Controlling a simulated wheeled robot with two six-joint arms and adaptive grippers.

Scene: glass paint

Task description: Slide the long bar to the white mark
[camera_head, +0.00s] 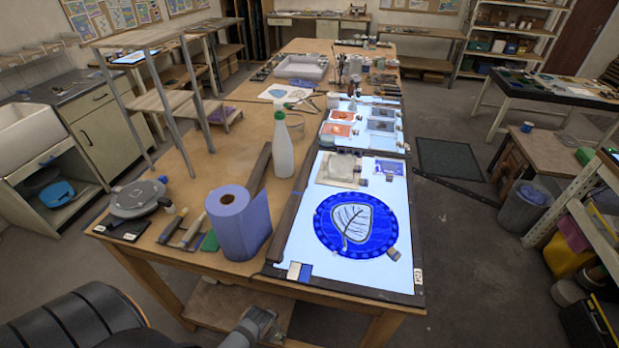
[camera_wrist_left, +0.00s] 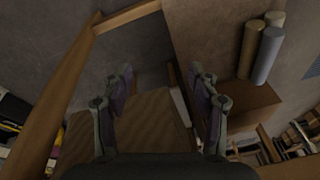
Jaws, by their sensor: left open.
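A long dark bar (camera_head: 291,216) lies along the left edge of the lit panel (camera_head: 392,210) on the worktable. A small white label (camera_head: 418,277) sits on the panel's right frame near its front corner; I cannot tell whether it is the white mark. My left gripper (camera_wrist_left: 161,75) is open in the left wrist view, with nothing between its fingers. It points down over the floor and a low wooden shelf, away from the bar. A grey part of my arm shows at the bottom of the head view, below the table's front edge. My right gripper is not in view.
A blue paper roll (camera_head: 238,222) and a white spray bottle (camera_head: 282,147) stand left of the bar. A shorter brown bar (camera_head: 259,170) lies nearby. A round blue glass piece with a leaf (camera_head: 325,222) lies on the panel. Tools lie at the table's left front.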

